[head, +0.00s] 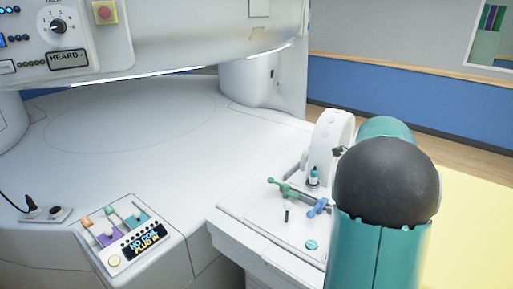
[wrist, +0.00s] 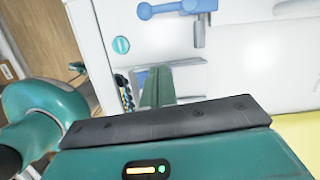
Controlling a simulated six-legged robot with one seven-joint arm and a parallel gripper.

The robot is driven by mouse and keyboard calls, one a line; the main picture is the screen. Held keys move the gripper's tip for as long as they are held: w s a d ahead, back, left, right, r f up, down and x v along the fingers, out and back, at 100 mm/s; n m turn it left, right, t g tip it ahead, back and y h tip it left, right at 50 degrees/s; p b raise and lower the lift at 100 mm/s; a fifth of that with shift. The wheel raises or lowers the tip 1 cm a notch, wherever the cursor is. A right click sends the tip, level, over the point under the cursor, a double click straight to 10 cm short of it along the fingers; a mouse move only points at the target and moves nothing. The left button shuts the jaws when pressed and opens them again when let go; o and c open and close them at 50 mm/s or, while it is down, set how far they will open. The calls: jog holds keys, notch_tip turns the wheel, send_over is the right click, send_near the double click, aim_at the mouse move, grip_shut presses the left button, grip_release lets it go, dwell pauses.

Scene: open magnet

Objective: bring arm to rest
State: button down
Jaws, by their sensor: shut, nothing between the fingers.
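My teal arm with a dark rounded joint (head: 388,182) fills the right foreground of the head view. It hides part of the white side table behind it, and my gripper is not clearly visible there. In the wrist view the green fingers of my gripper (wrist: 158,86) point up from behind the dark bar. They are together with nothing between them, over or near the edge of the white panel. The blue handle (wrist: 190,10) on the panel is above and to the right of the fingers, apart from them.
A control panel (head: 120,240) sits at front left. The broad white magnet bed (head: 130,125) is clear.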

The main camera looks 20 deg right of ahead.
jog(key=s+a+r+n, duration=0.1)
jog(key=a+r+n, duration=0.25)
jog(key=a, duration=0.35)
jog(key=s+a+r+n+t, duration=0.1)
jog(key=a+r+n, duration=0.1)
jog(key=a+n, duration=0.35)
jog(key=s+a+r+n, duration=0.1)
jog(key=a+r+n, duration=0.1)
jog(key=a+n, duration=0.35)
jog(key=s+a+n+t, duration=0.1)
jog(key=s+a+n, duration=0.4)
jog(key=a+n, duration=0.2)
jog(key=s+a+n+t+h, duration=0.1)
jog(key=s+a+n, duration=0.5)
jog(key=a+n, duration=0.2)
jog(key=shift+s+a, duration=0.25)
jog(key=shift+a, duration=0.8)
